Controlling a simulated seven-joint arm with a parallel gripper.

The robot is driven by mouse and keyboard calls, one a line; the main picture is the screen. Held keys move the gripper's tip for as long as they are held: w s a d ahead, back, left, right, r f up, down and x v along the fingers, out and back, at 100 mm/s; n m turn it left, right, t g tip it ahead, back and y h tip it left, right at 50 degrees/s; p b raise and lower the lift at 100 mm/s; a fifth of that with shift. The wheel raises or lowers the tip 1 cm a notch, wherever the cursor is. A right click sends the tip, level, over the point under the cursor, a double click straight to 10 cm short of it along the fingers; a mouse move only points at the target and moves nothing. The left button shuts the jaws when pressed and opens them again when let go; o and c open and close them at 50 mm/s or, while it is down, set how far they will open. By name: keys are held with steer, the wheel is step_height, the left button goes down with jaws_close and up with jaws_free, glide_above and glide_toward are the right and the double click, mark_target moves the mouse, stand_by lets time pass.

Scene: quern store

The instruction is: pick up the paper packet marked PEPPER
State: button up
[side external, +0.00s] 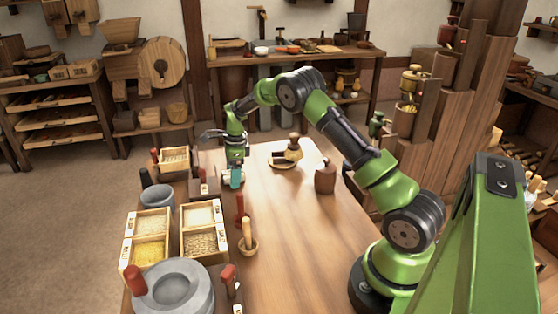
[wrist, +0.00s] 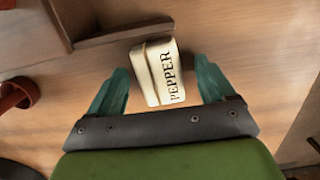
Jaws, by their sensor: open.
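The paper packet marked PEPPER (wrist: 157,73) is cream coloured with dark lettering. In the wrist view it lies on the wooden table between and slightly beyond the two teal fingertips of my gripper (wrist: 163,82). My gripper is open, with a gap to the packet on both sides. In the side external view my gripper (side external: 232,178) points down over the far left part of the table. The packet is not clearly visible there, being small and mostly hidden by the gripper.
In the wrist view a wooden piece (wrist: 115,35) stands close behind the packet, and a red object (wrist: 15,95) is at left. In the side view, grain boxes (side external: 205,243), a grey bowl (side external: 158,198) and a quern stone (side external: 180,297) line the left edge. The table's middle (side external: 290,225) is clear.

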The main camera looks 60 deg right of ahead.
steer(key=shift+c, duration=0.5)
steer(key=c, duration=1)
steer(key=shift+r, duration=0.15)
